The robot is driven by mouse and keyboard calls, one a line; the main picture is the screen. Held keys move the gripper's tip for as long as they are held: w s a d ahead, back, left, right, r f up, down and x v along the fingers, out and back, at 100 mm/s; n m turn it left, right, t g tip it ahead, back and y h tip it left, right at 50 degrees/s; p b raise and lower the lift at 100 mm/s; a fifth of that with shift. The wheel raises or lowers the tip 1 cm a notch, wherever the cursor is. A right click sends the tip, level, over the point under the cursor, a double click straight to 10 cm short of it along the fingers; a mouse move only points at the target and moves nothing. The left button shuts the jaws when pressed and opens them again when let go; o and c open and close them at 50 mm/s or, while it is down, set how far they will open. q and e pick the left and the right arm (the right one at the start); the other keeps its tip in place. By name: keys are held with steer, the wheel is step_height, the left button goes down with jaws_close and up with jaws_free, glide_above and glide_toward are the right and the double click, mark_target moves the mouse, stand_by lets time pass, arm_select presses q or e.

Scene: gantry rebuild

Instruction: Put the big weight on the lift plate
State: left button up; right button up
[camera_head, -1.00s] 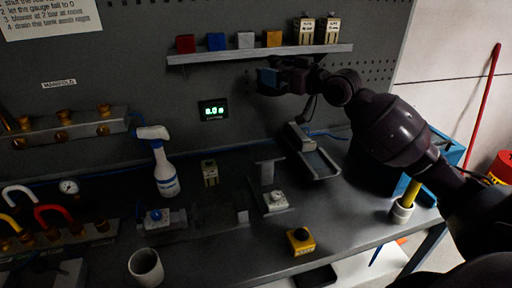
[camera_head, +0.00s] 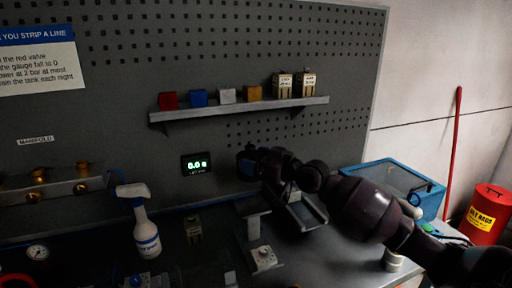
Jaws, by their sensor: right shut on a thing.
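Two cream labelled blocks (camera_head: 294,86) stand at the shelf's right end. My left gripper is not in view.
The shelf (camera_head: 240,108) also holds red, blue, white and yellow blocks.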

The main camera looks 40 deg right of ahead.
step_height(320, 180, down, 4)
steer(key=shift+w+b, duration=0.1)
steer(key=shift+b, duration=0.4)
steer(key=shift+f+b, duration=0.45)
steer(key=shift+f, duration=0.65)
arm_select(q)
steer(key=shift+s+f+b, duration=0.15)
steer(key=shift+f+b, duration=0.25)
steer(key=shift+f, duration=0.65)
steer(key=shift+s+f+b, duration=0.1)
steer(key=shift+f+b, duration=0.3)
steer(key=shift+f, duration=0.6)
arm_select(e)
steer(key=shift+f, duration=1.6)
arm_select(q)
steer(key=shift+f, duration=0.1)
arm_select(e)
steer(key=o, duration=1.7)
steer(key=shift+f, duration=0.4)
steer(key=shift+s+d, duration=0.1)
steer(key=shift+s, duration=0.35)
arm_select(q)
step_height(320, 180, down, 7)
steer(key=b, duration=0.8)
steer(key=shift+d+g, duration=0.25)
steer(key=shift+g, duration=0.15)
arm_select(e)
steer(key=v, duration=1.1)
steer(key=shift+s, duration=0.15)
